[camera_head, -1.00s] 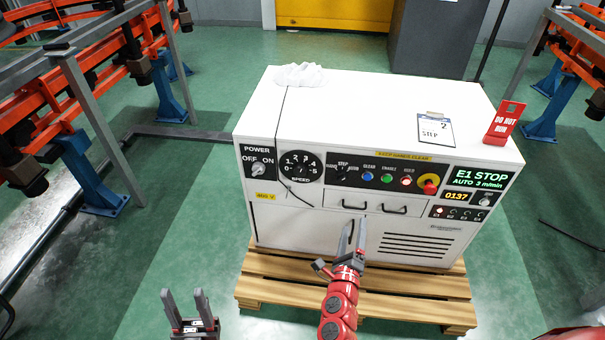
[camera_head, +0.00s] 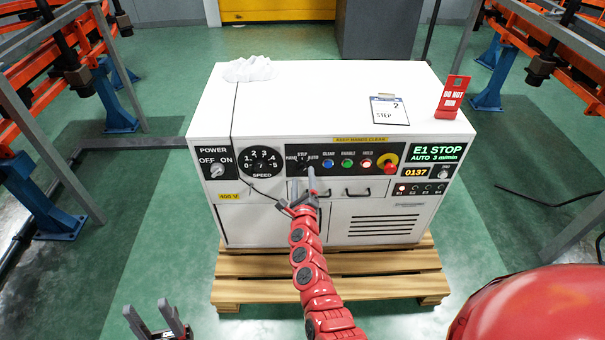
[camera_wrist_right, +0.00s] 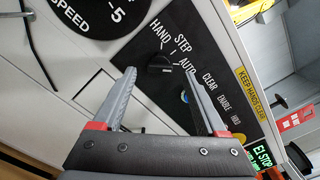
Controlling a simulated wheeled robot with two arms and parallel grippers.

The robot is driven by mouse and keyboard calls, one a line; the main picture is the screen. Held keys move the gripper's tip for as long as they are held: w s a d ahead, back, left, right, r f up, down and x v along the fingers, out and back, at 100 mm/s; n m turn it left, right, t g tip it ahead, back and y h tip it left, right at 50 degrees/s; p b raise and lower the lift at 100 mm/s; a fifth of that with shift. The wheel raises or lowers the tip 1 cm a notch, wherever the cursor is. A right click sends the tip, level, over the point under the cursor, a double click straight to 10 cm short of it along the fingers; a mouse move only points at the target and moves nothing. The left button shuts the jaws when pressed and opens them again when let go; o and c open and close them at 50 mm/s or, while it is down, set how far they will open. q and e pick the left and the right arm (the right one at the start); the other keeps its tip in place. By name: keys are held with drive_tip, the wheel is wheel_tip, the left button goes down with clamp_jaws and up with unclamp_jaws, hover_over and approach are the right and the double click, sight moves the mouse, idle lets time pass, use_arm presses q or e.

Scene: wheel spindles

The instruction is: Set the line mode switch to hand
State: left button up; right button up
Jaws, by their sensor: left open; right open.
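The line mode switch (camera_wrist_right: 162,66) is a black rotary knob on the white cabinet's dark panel, with labels HAND, STEP and AUTO around it. Its handle seems turned toward AUTO. My right gripper (camera_head: 303,181) is open in front of the panel, just below the switch. In the right wrist view its two fingers stand either side of the knob's line, apparently not touching it. My left gripper (camera_head: 156,318) is open and empty, low at the left, away from the cabinet.
The cabinet (camera_head: 330,90) stands on a wooden pallet (camera_head: 330,290). A speed dial (camera_head: 262,163) is left of the switch; push buttons and a red emergency stop (camera_head: 387,162) are right. A screen (camera_head: 437,148) reads E1 STOP, AUTO. Drawer handles sit below.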

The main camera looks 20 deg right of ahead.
sight(303, 171)
drive_tip(key=shift+x, duration=1.55)
clamp_jaws()
